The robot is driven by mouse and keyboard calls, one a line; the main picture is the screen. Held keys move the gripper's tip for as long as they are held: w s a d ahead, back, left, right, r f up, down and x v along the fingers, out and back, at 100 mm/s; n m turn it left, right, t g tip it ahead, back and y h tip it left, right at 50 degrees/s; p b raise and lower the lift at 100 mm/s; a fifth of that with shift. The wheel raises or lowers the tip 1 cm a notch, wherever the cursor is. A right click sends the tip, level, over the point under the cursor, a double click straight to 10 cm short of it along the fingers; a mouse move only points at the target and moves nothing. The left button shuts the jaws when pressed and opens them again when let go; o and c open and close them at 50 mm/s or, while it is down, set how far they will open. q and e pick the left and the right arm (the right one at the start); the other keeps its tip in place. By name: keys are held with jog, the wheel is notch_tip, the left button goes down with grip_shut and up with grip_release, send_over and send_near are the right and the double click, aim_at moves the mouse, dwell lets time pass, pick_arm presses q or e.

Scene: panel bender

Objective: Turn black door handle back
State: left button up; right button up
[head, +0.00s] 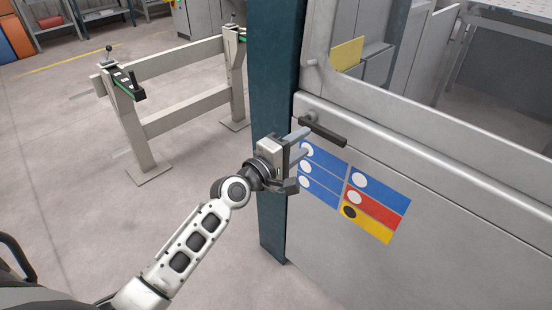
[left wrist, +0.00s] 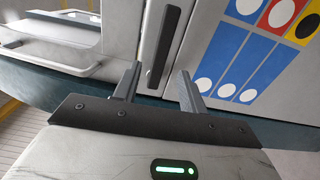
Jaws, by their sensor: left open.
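The black door handle (head: 323,130) sticks out to the right and slightly down from its pivot on the grey door (head: 420,170) in the head view. In the left wrist view the black handle (left wrist: 163,46) stands just beyond the fingertips, roughly between them. My left gripper (head: 300,142) is open and empty, its fingers close to the door just left of and below the handle. In the left wrist view my left gripper (left wrist: 158,80) shows its two fingers apart. I cannot tell whether a finger touches the door. My right gripper is not in view.
Blue, red and yellow sign stickers (head: 354,194) are on the door below the handle. A dark teal post (head: 272,75) stands left of the door. A beige barrier frame (head: 185,85) stands on the floor at the left. The floor between is clear.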

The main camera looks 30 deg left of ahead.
pick_arm(q)
jog(key=v, duration=0.8)
jog(key=shift+b, duration=0.4)
jog(key=s+d+f+m+g+y, duration=0.1)
jog(key=s+d+f+m+g, duration=0.2)
jog(key=s+f+m, duration=0.5)
jog(key=s+d+f+m+g+y, duration=0.1)
jog(key=s+d+f+m+g, duration=0.2)
jog(key=s+f+m, duration=0.6)
jog(key=shift+d+f+g, duration=0.25)
jog(key=shift+d+g, duration=0.05)
jog(key=shift+d, duration=0.65)
jog(key=shift+s, duration=0.1)
